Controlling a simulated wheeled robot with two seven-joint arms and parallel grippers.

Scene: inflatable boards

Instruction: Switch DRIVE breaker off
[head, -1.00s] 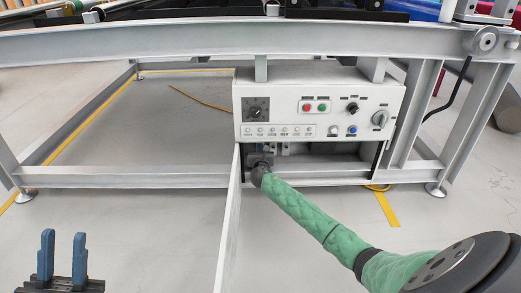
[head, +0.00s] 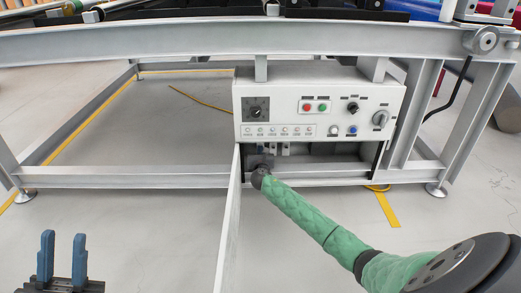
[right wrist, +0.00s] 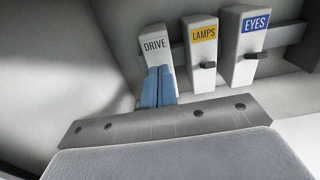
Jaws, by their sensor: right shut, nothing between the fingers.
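The DRIVE breaker (right wrist: 154,44) is the leftmost of three white breakers in the right wrist view. My right gripper (right wrist: 158,72) is shut, its blue fingertips together against or just in front of the DRIVE breaker's face below the label. They hide its toggle, so I cannot tell its position or whether they touch. In the head view my right gripper (head: 262,159) reaches into the open bay below the control box, mostly hidden by its own wrist. My left gripper (head: 62,258) is open and empty at the lower left, away from the box.
The LAMPS breaker (right wrist: 203,40) and EYES breaker (right wrist: 246,45) stand close to the right, dark toggles showing. The control box (head: 378,90) hangs above the bay. An open white door panel (head: 230,220) stands just left of my right forearm. A frame beam (head: 120,177) runs low.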

